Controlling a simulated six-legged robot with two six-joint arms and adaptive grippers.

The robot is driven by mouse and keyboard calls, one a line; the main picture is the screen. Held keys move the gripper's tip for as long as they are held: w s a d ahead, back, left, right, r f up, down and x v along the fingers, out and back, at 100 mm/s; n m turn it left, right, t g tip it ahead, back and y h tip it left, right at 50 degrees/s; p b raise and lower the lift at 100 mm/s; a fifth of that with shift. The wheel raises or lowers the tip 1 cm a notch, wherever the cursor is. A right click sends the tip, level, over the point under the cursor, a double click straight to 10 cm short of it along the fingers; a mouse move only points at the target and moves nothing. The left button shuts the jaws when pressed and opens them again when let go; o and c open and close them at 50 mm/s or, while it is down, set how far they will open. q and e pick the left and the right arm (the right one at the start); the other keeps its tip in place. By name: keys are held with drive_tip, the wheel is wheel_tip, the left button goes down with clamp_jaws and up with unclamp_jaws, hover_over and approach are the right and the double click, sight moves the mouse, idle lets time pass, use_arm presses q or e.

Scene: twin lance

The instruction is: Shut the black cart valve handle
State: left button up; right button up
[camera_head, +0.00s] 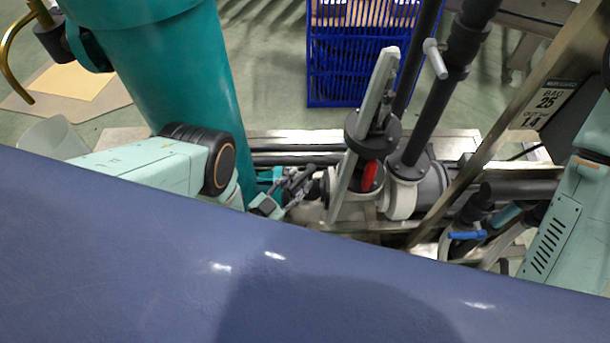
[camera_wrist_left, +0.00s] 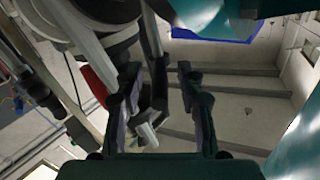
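My left gripper (camera_head: 293,188) is low beside the cart's pipework in the head view, partly hidden by the dark blue body edge. In the left wrist view my left gripper (camera_wrist_left: 158,72) has its two dark fingers apart, pointing at the pipework. A black lever, likely the black cart valve handle (camera_wrist_left: 158,92), with a light grey end, shows between the fingers, nearer the left one. I cannot tell whether it touches that finger. In the head view the handle is hard to separate from the gripper.
A red handle (camera_head: 370,177) and a blue lever (camera_head: 467,235) are on the pipework to the right. A tilted grey bar (camera_head: 377,85) and black pipes (camera_head: 428,110) rise close by. A blue crate (camera_head: 345,70) stands behind. A teal column (camera_head: 175,70) stands left.

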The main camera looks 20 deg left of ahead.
sight(308, 171)
use_arm(q)
drive_tip(key=shift+b+x, duration=0.35)
drive_tip(key=shift+x, duration=1.15)
drive_tip(key=shift+c, duration=0.2)
clamp_jaws()
